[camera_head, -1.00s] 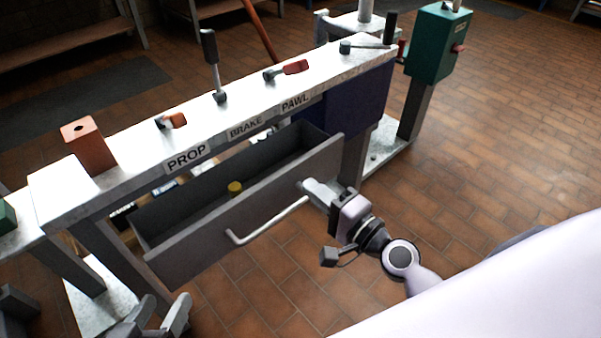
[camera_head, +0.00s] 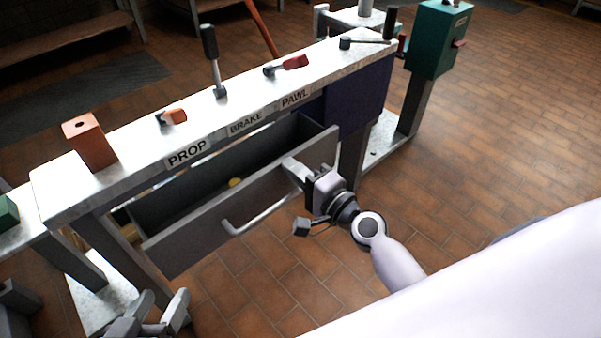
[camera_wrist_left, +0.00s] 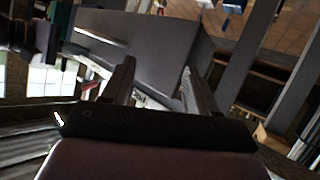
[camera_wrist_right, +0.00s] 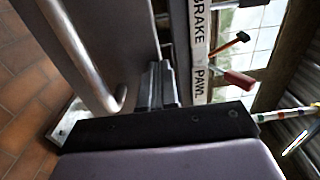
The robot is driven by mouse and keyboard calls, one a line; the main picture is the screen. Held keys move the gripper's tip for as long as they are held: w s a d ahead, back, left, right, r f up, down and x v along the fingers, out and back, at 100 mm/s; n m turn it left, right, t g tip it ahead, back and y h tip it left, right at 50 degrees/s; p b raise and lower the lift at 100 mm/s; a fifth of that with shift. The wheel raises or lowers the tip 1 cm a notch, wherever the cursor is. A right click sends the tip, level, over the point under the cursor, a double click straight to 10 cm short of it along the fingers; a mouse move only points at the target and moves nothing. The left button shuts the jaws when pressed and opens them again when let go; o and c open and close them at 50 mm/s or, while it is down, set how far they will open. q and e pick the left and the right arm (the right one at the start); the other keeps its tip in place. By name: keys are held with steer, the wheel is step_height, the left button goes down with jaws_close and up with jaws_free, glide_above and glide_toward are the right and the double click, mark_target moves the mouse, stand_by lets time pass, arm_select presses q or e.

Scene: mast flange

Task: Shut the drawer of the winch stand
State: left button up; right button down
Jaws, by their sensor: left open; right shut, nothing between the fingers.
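The grey drawer (camera_head: 190,236) of the winch stand (camera_head: 130,150) is partly open, below the PROP, BRAKE and PAWL labels. My right gripper (camera_head: 290,166) is shut and empty at the right part of the drawer front, beside the handle's right end. In the right wrist view its fingers (camera_wrist_right: 160,85) lie close to the drawer front (camera_wrist_right: 120,35); I cannot tell whether they touch. My left gripper (camera_head: 160,310) is open and empty, low in front of the drawer's left end.
On the stand's top are an orange block (camera_head: 90,143), an orange-handled lever (camera_head: 172,117), an upright black-handled lever (camera_head: 210,55) and a red-handled lever (camera_head: 290,63). A green box (camera_head: 438,38) on a post stands at right. Tiled floor (camera_head: 500,130) is clear at right.

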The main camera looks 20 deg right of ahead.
arm_select(q)
steer(key=shift+d+f+b, duration=0.15)
steer(key=shift+d+b, duration=0.25)
steer(key=shift+b, duration=0.1)
arm_select(e)
steer(key=x, duration=0.8)
steer(key=shift+w+r, duration=0.15)
steer(key=shift+w, duration=0.15)
steer(key=shift+a, duration=0.1)
arm_select(q)
steer(key=shift+s, duration=0.15)
arm_select(e)
steer(key=shift+s, duration=0.1)
